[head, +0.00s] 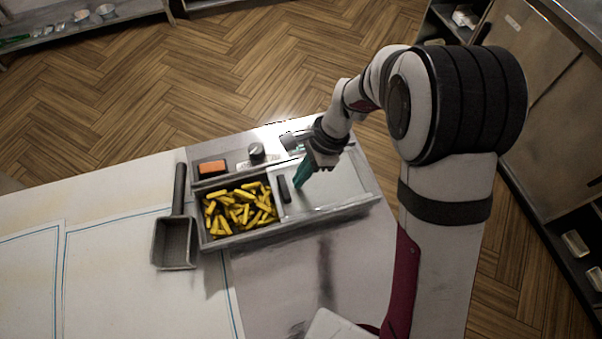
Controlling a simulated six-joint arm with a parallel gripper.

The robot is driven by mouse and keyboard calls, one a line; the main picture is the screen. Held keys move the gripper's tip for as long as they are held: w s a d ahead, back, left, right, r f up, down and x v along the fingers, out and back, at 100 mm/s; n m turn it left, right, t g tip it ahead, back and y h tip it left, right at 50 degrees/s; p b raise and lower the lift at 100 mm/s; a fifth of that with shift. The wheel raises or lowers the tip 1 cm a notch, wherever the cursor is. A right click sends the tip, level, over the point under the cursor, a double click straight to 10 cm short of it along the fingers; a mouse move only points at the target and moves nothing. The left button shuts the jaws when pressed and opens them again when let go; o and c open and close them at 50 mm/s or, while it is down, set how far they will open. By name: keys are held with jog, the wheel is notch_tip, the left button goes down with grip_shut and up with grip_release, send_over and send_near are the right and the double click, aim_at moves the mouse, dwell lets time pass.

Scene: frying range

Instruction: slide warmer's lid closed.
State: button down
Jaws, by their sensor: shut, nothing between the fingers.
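The warmer (222,239) is a grey rectangular box on the table. Its left compartment is uncovered and holds yellow fries (238,208). The pale sliding lid (335,188) covers the right part, with a dark upright handle bar (283,189) near its left edge. My gripper (298,185) has green fingertips and points down over the lid, just right of the handle. It is shut and holds nothing. I cannot tell whether the fingertips touch the handle or the lid.
A grey scoop (174,243) lies left of the warmer with its dark handle pointing away. An orange block (212,167) and a round knob (257,151) sit along the warmer's far side. White sheets with blue borders cover the table at left.

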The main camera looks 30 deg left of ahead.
jog(key=s+a, duration=1.3)
jog(key=shift+s+a, duration=0.2)
jog(key=w+d, duration=0.2)
jog(key=shift+w+d, duration=0.3)
jog(key=shift+w, duration=0.1)
jog(key=v, duration=1)
jog(key=w+d+r+n+t, duration=0.1)
jog(key=d+r, duration=0.2)
jog(key=d, duration=0.5)
jog(key=w+d+r+t, duration=0.1)
jog(key=d+r, duration=0.2)
jog(key=d, duration=0.5)
jog(key=s+d+n, duration=0.1)
jog(key=s+d, duration=0.3)
jog(key=d, duration=0.3)
jog(key=s+d+n+t+h, duration=0.1)
jog(key=s+d, duration=0.3)
jog(key=d, duration=0.4)
jog(key=shift+s+f, duration=0.25)
jog(key=shift+s, duration=0.05)
